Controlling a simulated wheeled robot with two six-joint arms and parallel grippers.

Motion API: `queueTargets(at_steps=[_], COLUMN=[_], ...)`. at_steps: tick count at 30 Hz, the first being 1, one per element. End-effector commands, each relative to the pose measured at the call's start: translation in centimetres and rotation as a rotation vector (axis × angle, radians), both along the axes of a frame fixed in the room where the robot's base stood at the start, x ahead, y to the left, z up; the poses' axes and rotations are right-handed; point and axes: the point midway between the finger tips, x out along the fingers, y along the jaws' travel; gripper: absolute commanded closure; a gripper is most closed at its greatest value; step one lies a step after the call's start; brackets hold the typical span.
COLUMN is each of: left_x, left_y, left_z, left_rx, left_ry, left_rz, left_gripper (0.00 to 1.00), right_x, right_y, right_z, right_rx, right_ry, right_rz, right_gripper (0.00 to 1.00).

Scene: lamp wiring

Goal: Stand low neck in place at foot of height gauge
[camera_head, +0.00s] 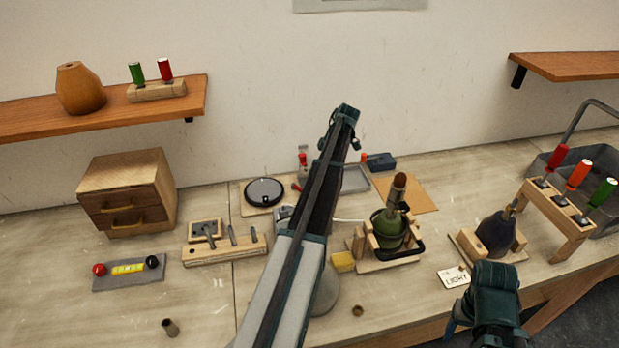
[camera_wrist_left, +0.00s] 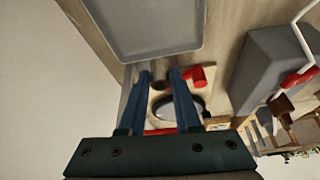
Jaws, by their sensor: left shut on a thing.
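My left arm reaches to the back of the bench, with its gripper (camera_head: 345,113) at the far end in the head view. In the left wrist view the two blue fingers of that gripper (camera_wrist_left: 160,74) are close together with a small brownish thing between the tips, which appears to be the low neck. A pale base with a round grey disc and red parts (camera_wrist_left: 201,76) lies just beyond the fingers; it may be the height gauge. Red parts (camera_head: 303,160) also show behind my arm in the head view. My right gripper (camera_head: 495,278) is at lower right, its fingertips hidden.
A green bottle-shaped body (camera_head: 389,232) sits in a wooden cradle. A dark vase (camera_head: 496,236) stands on another stand, beside a rack (camera_head: 560,215) of coloured handles. A grey tray (camera_wrist_left: 140,30) is near the left fingers.

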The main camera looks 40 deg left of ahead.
Motion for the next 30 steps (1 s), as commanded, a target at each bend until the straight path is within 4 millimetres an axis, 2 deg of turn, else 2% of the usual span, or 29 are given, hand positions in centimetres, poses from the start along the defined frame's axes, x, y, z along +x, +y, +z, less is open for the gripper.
queueTargets(at_steps=[3,11,16,18,22,30], left_x=[-1.0,-1.3,-2.5,-2.2,-2.2,-2.2], left_y=[0.9,1.4,2.5,2.3,2.3,2.3], left_z=[0.0,0.0,0.0,-1.7,-3.4,-3.5], left_rx=[0.000,0.000,0.001,0.000,0.000,0.000], left_ry=[0.000,0.000,-0.001,-0.001,0.000,0.000], left_rz=[0.000,-0.001,0.002,-0.001,-0.001,-0.001], left_gripper=[1.00,1.00,1.00,1.00,1.00,1.00], right_x=[0.0,0.0,0.0,0.0,0.0,0.0], right_y=[0.0,0.0,0.0,0.0,0.0,0.0], right_z=[0.0,0.0,0.0,-1.6,-3.4,-3.5], right_rx=[0.000,0.000,0.000,0.000,0.000,0.000], right_ry=[0.000,0.000,0.000,0.000,0.000,0.000], right_rz=[0.000,0.000,0.000,0.000,0.000,0.000], right_gripper=[0.39,0.39,0.39,0.39,0.39,0.39])
